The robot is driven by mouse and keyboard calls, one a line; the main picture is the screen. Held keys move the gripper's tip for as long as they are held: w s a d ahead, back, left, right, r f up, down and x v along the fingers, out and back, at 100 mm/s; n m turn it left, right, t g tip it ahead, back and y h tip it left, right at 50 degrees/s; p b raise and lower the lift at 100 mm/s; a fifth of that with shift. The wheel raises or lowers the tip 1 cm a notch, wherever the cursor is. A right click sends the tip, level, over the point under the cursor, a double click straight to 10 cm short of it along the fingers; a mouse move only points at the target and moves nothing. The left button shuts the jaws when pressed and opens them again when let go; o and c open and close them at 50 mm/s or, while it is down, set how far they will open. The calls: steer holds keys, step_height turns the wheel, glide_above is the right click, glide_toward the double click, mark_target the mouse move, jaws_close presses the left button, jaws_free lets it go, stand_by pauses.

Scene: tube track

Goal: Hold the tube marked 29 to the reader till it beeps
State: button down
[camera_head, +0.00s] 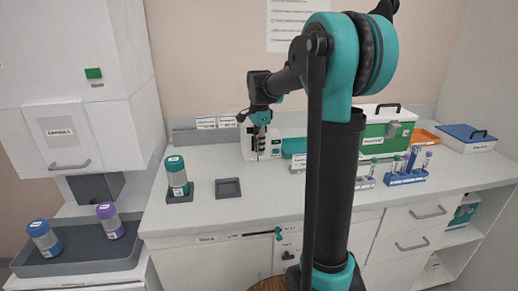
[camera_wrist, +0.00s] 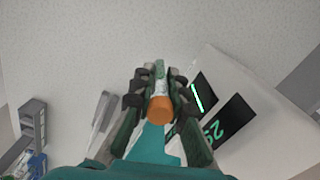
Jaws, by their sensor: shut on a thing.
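My gripper (camera_head: 260,145) is at the back of the counter, right in front of the white reader (camera_head: 247,152). In the wrist view my gripper (camera_wrist: 159,84) is shut on a tube with an orange cap (camera_wrist: 160,108). Its number cannot be read. The reader (camera_wrist: 258,94) stands just right of the tube in the wrist view. It has a lit green bar (camera_wrist: 198,97) on one dark panel. Another dark panel (camera_wrist: 224,124) shows rotated green digits that look like 29. I cannot tell whether the tube touches the reader.
Racks with several tubes (camera_head: 405,178) stand on the right of the counter. A green and white case (camera_head: 385,135) is behind them. A teal-capped jar (camera_head: 177,175) and an empty dark square holder (camera_head: 228,188) are at left. The counter's front middle is clear.

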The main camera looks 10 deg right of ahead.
steer(key=s+r, duration=0.4)
steer(key=shift+s+r, duration=0.2)
stand_by(0.5)
